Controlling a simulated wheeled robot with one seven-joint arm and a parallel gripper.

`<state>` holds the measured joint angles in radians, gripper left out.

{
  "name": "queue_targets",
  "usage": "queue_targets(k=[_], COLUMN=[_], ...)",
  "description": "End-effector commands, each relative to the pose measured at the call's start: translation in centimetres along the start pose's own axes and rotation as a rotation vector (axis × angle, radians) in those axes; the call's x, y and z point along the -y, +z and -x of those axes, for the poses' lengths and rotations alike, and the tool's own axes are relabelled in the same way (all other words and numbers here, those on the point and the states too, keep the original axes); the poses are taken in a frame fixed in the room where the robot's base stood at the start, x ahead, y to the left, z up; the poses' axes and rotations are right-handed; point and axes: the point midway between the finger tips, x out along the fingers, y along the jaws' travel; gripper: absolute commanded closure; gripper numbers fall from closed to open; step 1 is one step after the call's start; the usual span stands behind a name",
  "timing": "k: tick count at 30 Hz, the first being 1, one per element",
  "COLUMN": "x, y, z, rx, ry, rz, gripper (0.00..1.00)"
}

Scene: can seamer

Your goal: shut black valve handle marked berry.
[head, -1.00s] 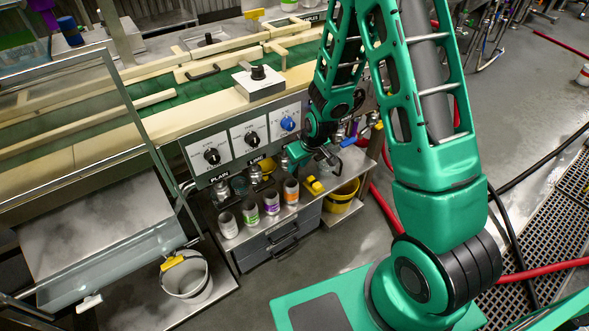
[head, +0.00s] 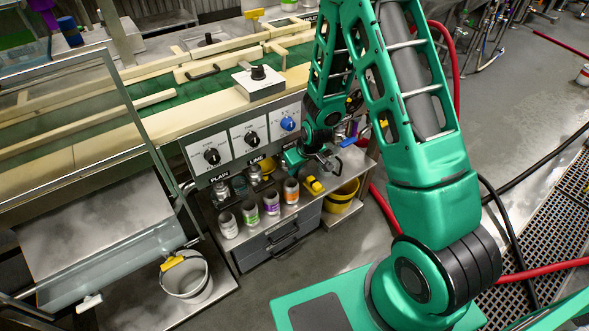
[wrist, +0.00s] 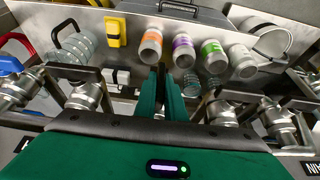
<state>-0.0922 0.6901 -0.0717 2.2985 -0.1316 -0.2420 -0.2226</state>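My gripper (wrist: 162,80) points down toward the shelf in the wrist view. Its two green fingers are close together with nothing visible between them. A metal valve with a dark bar handle (wrist: 72,72) is to the left of the fingers, apart from them. Two more valves with dark bar handles are to the right (wrist: 222,108) (wrist: 276,118). The berry marking is not readable in either view, so I cannot tell for sure which handle bears it. In the head view my gripper (head: 293,159) is beside the valve row, and my arm hides part of the panel.
Several cups (head: 270,204) stand on the shelf below, beside a yellow object (head: 314,185). A yellow bucket (head: 342,196) is to the right. A blue handle (wrist: 9,65) and a red handle (wrist: 18,42) are at the wrist view's left. A grey bucket (head: 187,279) stands lower left.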

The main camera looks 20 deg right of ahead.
Motion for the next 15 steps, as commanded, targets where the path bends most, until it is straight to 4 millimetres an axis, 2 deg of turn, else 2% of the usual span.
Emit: queue_targets(k=[8, 15], x=[-0.25, -0.54], y=[0.01, 0.03], z=[0.02, 0.01], rx=[0.000, -0.001], ry=[-0.034, -0.151], rz=[-0.019, -0.071], gripper=[1.00, 1.00])
